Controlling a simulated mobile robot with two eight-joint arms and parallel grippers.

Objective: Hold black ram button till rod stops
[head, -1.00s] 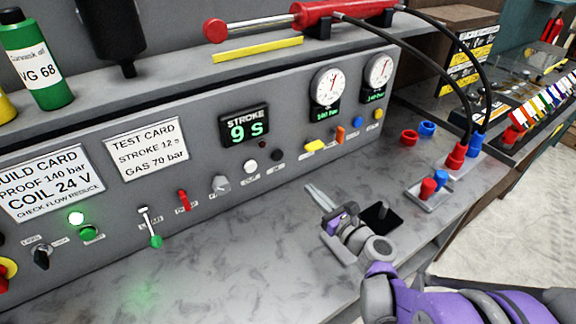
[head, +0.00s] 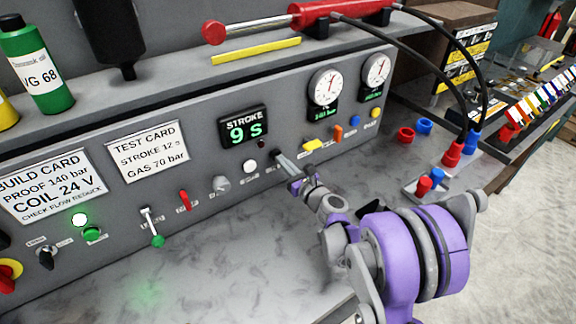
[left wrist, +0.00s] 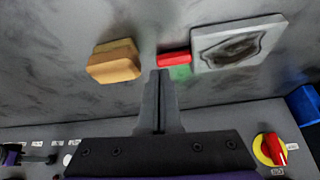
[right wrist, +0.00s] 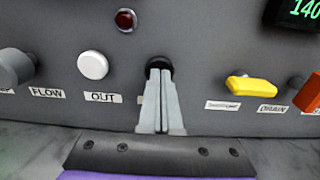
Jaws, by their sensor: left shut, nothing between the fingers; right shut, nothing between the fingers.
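The black ram button (right wrist: 158,64) is on the grey front panel, right of the white OUT button (right wrist: 93,64). My right gripper (right wrist: 159,76) is shut and empty, with its fingertips over the lower part of the black button; it looks in contact, but I cannot tell how far the button is pressed. In the head view my right gripper (head: 279,158) reaches the panel below the STROKE display (head: 244,132), which reads 9 s. The red ram (head: 330,10) lies on top with its silver rod (head: 258,22) out to the left, ending in a red cap (head: 213,33). My left gripper (left wrist: 160,76) is shut and empty.
A yellow lever (right wrist: 250,87) is close right of my right fingers, and a dark red lamp (right wrist: 125,19) is above. Two gauges (head: 326,87) are on the panel. In the left wrist view a tan block (left wrist: 114,62) and a red piece (left wrist: 174,58) are near the left fingertips.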

